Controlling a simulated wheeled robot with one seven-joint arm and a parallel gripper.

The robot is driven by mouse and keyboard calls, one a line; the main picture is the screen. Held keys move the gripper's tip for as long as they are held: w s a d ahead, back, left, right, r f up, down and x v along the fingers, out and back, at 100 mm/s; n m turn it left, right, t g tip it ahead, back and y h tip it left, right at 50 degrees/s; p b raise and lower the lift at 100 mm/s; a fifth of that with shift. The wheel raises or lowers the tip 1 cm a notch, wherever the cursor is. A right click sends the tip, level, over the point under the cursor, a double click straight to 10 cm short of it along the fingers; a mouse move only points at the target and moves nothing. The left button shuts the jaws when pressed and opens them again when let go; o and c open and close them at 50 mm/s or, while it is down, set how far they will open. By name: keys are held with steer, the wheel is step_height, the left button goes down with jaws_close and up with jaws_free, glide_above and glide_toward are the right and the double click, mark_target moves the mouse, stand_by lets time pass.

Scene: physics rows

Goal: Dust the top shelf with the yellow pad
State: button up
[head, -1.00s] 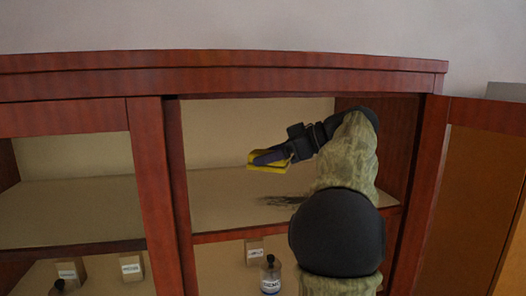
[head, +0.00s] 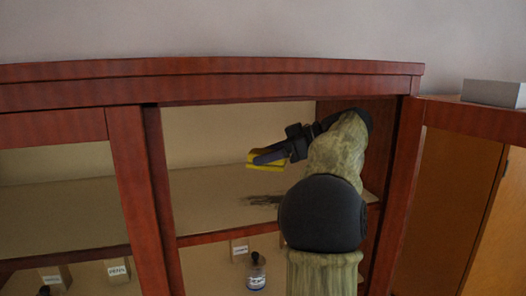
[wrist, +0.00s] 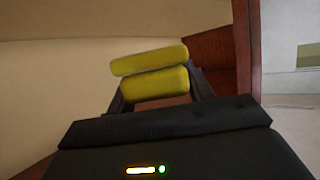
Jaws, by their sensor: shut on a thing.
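The yellow pad (head: 263,164) is between the fingers of my gripper (head: 268,158), inside the right-hand bay of the red-brown cabinet. In the wrist view the pad (wrist: 152,60) shows as two yellow blocks, one beyond the other, with my gripper (wrist: 155,88) shut on it. The top shelf (head: 205,205) runs below the pad, which appears held above the surface. A dark smudged patch (head: 262,200) lies on that shelf, below the pad and partly beside my arm.
A cabinet post (head: 140,190) divides the bays. An open door (head: 455,190) stands at right, with a grey box (head: 493,93) above it. The lower shelf holds a labelled bottle (head: 256,272) and small labelled boxes (head: 118,270). The top shelf's left part looks clear.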

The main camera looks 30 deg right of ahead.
steer(key=shift+s+d, duration=0.3)
steer(key=shift+d, duration=0.7)
steer(key=shift+s+d, duration=0.25)
steer(key=shift+d, duration=0.7)
steer(key=d, duration=0.1)
steer(key=s+d, duration=0.1)
steer(key=d, duration=0.1)
steer(key=shift+d+r, duration=0.15)
steer(key=shift+d, duration=0.05)
